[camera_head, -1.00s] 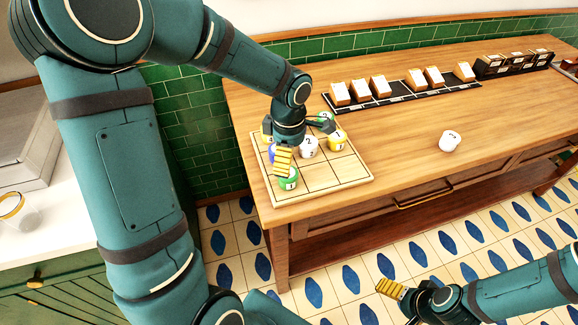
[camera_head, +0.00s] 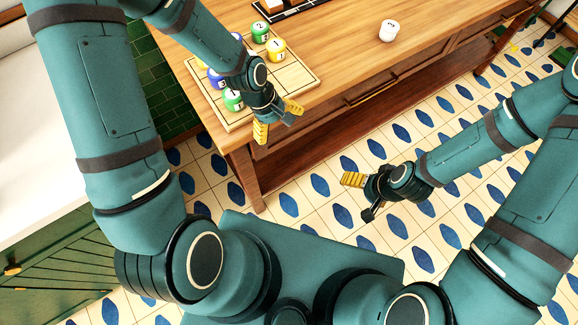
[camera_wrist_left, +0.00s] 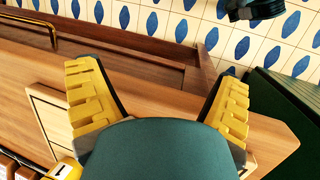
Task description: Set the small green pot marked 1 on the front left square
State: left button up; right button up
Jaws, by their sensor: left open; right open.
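The green pot (camera_head: 232,99) stands on the front left square of the gridded wooden board (camera_head: 303,78). The mark on its top is hard to read. My left gripper (camera_head: 278,118) is open and empty in front of the board, to the right of this pot and apart from it. In the left wrist view its yellow fingers (camera_wrist_left: 158,95) are spread with nothing between them. Part of the board (camera_wrist_left: 48,112) shows beside them. My right gripper (camera_head: 360,197) is open and empty, above the tiled floor.
Other pots are on the board: a green one marked 2 (camera_head: 260,32), a yellow one (camera_head: 277,50) and a blue one (camera_head: 216,78), partly behind my left arm. A white pot (camera_head: 389,30) is on the table to the right. A dark rack (camera_head: 290,10) lies at the back.

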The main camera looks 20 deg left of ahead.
pick_arm(q)
jog(key=s+d+f+m+t, duration=0.1)
jog(key=s+d+f+m, duration=0.3)
jog(key=s+f+m, duration=0.3)
notch_tip(320, 180, down, 2)
jog(key=shift+s+d+f+m, duration=0.2)
jog(key=shift+d+m, duration=0.15)
jog(key=shift+m, duration=0.35)
dwell(0.4)
